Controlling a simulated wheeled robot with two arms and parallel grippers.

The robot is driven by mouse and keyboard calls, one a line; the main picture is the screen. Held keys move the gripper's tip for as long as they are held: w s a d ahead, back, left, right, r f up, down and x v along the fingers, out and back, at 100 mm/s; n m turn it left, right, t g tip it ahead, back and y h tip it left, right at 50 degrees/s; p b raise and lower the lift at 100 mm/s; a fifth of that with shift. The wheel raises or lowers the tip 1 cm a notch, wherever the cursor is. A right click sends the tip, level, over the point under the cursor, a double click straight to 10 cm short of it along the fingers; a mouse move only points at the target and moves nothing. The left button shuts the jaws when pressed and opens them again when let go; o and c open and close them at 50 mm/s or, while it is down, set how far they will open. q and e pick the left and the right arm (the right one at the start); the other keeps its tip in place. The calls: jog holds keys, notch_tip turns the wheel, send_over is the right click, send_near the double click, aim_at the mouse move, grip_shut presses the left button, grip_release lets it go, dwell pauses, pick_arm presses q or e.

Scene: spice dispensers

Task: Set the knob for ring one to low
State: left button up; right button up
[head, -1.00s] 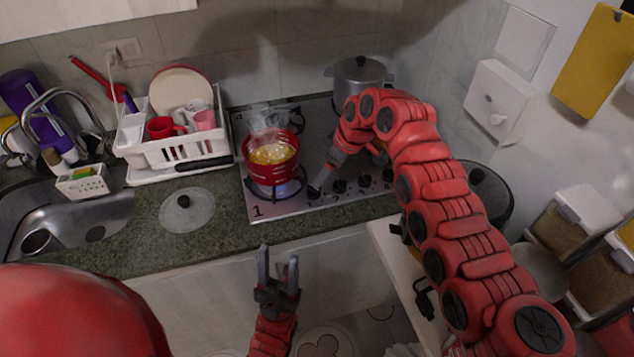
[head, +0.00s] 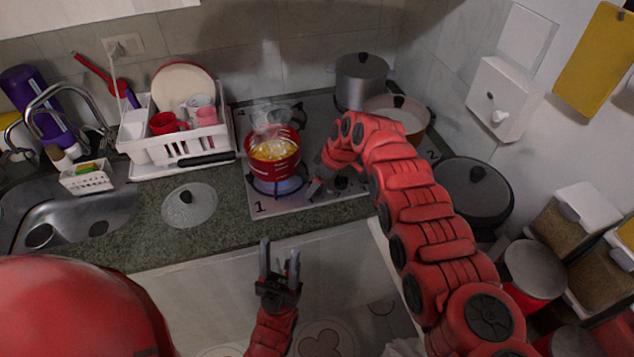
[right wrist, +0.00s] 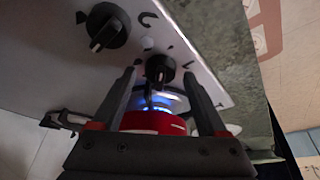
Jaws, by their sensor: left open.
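The stove (head: 300,205) has a "1" printed at its front left corner. A red pot (head: 273,158) of steaming yellow food sits on the front left ring over a blue flame. In the right wrist view a black knob (right wrist: 160,69) shows between and beyond the fingertips of my right gripper (right wrist: 161,76), which is open with gaps on both sides. A second knob (right wrist: 107,27) lies to its left. In the head view my right gripper (head: 314,187) is at the stove's front edge, hiding the knob nearest the "1". My left gripper (head: 280,258) is open and empty before the counter.
A lidded pot (head: 361,80) and a pan (head: 398,118) stand at the back and right of the stove. A glass lid (head: 189,205) lies on the counter left of the stove. A dish rack (head: 176,148) and the sink (head: 75,215) are farther left.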

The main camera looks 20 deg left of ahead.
grip_shut()
jog(key=m+p, duration=0.1)
jog(key=p, duration=0.2)
jog(key=m+t+p, duration=0.1)
jog(key=p, duration=0.2)
jog(key=shift+r+h+p, duration=0.3)
jog(key=shift+r+p, duration=0.05)
jog(key=shift+f+m, duration=0.25)
jog(key=shift+m, duration=0.35)
jog(key=shift+o, duration=0.5)
grip_release()
